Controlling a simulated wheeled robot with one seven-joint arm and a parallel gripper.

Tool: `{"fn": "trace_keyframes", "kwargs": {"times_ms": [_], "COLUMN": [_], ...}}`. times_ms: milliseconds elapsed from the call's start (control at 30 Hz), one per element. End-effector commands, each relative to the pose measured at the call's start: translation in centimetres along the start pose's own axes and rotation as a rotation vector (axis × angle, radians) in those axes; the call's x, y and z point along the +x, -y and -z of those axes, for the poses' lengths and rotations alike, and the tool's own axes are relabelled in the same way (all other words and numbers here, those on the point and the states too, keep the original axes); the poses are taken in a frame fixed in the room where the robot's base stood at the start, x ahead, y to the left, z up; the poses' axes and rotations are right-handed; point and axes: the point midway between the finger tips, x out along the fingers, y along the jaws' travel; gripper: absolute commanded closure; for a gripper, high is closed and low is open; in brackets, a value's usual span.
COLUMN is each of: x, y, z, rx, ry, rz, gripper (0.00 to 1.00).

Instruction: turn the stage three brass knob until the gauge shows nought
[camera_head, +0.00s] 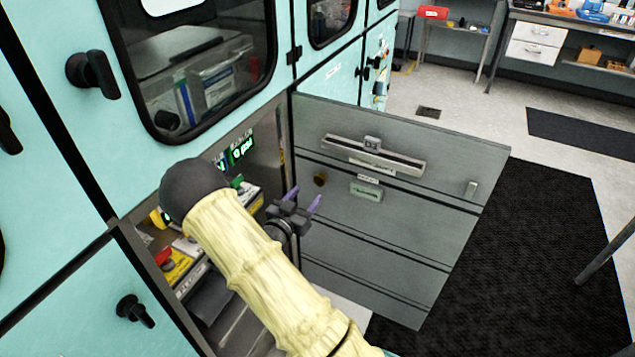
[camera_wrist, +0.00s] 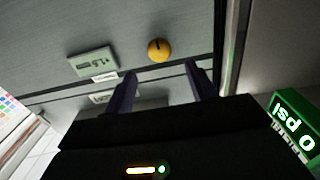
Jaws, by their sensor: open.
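A small round brass knob (camera_head: 320,179) sits on the inner face of the open grey door panel. In the wrist view the knob (camera_wrist: 159,50) is yellow with a dark mark at its upper edge. Beside it is a pale green gauge display (camera_head: 366,191); in the wrist view this display (camera_wrist: 93,61) appears upside down, its small digits hard to read and not plainly nought. My gripper (camera_head: 303,199) is open, its two purple fingers pointing at the panel. In the wrist view the gripper (camera_wrist: 160,74) has the knob just beyond and between its fingertips, apart from them.
A bar-shaped fitting (camera_head: 372,154) stands out from the panel above the knob. Cabinet shelves hold boxes at lower left. A black mat (camera_head: 530,250) lies right.

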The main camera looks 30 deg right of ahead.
Motion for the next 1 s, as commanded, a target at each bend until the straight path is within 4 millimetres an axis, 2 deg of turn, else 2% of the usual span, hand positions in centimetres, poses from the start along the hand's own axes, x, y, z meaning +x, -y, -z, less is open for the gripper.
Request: {"fn": "trace_keyframes", "kwargs": {"times_ms": [200,400,533,767,800,867,1000], "x": [4.0,6.8,7.5,7.6,7.6,7.5,7.5], "y": [-0.1,0.0,-0.1,0.0,0.0,0.0,0.0], "z": [0.0,0.0,0.0,0.0,0.0,0.0,0.0], "rx": [0.001,0.001,-0.001,-0.001,-0.001,0.000,0.000], "ry": [0.000,-0.001,0.000,0.000,0.000,0.000,0.000], "rz": [-0.003,-0.001,-0.001,0.000,0.000,0.000,0.000], "gripper": [0.44,0.44,0.44,0.44,0.46,0.57,0.85]}}
